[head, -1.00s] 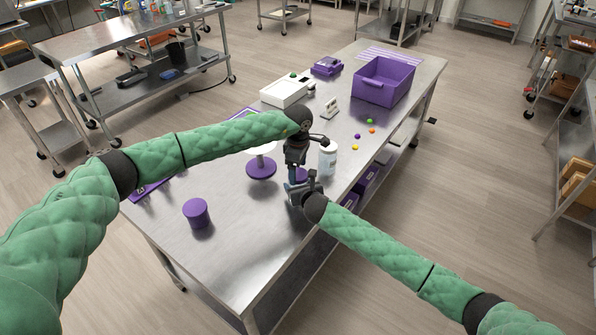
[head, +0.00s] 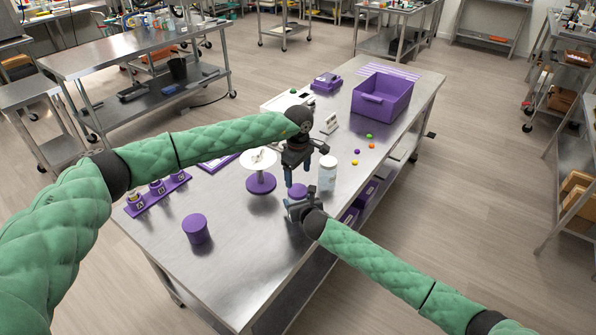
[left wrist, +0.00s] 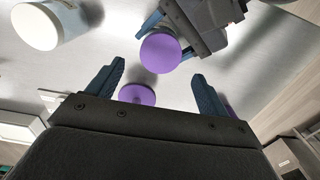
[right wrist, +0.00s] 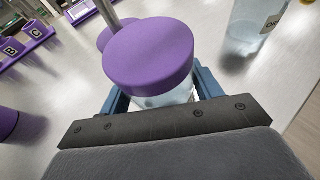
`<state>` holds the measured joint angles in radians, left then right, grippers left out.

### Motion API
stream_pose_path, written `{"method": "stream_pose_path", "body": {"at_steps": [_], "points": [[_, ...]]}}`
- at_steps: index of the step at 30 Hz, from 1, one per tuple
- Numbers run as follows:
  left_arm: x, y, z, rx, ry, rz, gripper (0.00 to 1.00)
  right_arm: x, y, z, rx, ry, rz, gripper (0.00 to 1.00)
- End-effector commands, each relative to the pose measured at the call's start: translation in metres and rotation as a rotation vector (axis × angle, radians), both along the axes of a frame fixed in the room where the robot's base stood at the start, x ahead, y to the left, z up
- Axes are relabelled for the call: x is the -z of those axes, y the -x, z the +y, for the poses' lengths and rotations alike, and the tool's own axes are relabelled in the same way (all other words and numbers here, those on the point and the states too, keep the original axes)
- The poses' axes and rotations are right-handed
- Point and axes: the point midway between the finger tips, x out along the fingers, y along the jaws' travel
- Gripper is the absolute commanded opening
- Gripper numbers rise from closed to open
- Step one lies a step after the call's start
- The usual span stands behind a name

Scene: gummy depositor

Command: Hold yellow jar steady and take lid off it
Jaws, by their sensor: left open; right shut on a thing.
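The jar (right wrist: 168,98) is clear, with a wide purple lid (right wrist: 150,55) on top. Nothing yellow shows on the part of it in view. My right gripper (head: 296,206) is shut on the jar's body below the lid, and the jar looks upright. In the head view the lid (head: 298,189) shows just behind this gripper. My left gripper (head: 301,176) is open and empty above the lid, fingers pointing down. In the left wrist view the lid (left wrist: 160,53) lies beyond the open fingertips, apart from them. Most of the jar is hidden by the lid and my right gripper.
A white-capped bottle (head: 328,172) stands close to the right of my grippers. A stand with a purple base (head: 261,184) is close to the left. A purple canister (head: 196,229), a jar rack (head: 158,194) and a purple bin (head: 382,97) stand further off. Small coloured gummies lie at right.

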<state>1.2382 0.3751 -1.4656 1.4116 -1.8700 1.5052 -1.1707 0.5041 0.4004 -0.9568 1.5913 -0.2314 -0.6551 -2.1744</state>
Motion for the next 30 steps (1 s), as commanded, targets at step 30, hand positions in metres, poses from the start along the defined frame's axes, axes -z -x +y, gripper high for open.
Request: {"method": "stream_pose_path", "body": {"at_steps": [30], "points": [[0.065,0.0,0.0,-0.002,-0.001,-0.001,0.4,0.0,0.0,0.0,0.0,0.0,-0.001,0.01]]}}
